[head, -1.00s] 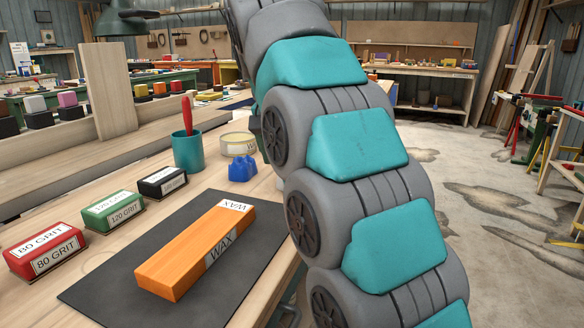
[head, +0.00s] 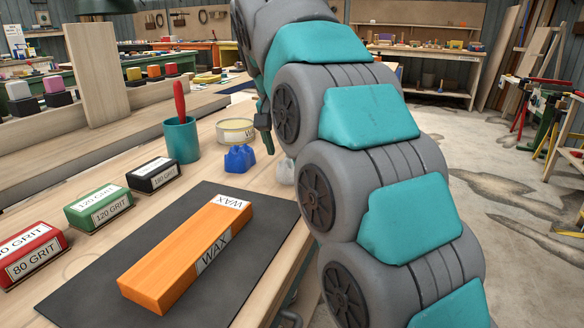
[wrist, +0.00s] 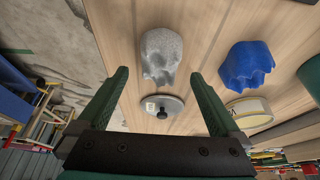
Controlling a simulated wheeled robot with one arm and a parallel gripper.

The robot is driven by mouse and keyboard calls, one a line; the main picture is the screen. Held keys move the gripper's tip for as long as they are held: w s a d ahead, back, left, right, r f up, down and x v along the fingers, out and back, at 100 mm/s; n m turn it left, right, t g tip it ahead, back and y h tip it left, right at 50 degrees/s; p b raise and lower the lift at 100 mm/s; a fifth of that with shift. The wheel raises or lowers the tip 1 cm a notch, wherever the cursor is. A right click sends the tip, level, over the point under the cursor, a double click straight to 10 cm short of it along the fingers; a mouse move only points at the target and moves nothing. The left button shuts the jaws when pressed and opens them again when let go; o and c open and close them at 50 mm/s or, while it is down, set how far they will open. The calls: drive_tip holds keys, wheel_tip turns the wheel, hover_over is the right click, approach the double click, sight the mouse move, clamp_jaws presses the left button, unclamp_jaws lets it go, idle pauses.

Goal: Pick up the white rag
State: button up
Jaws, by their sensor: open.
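The white rag (wrist: 160,57) is a crumpled, pale grey-white lump on the wooden bench top. In the head view the rag (head: 285,171) shows beside the blue rag, partly hidden behind my arm. My gripper (wrist: 160,75) is open and empty in the wrist view. Its two green fingers are apart, with the rag ahead of and between the fingertips. In the head view only part of my gripper (head: 267,138) shows, above the bench beside my arm. I cannot tell its exact height over the rag.
A blue rag (wrist: 246,66) lies right of the white one. A round tin (wrist: 250,112) and a small grey lid with a black knob (wrist: 162,106) are near. An orange wax block (head: 185,255) lies on a dark mat (head: 90,285). A teal cup (head: 181,140) stands behind.

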sight(292, 161)
drive_tip(key=x, duration=0.4)
drive_tip(key=c, duration=1.3)
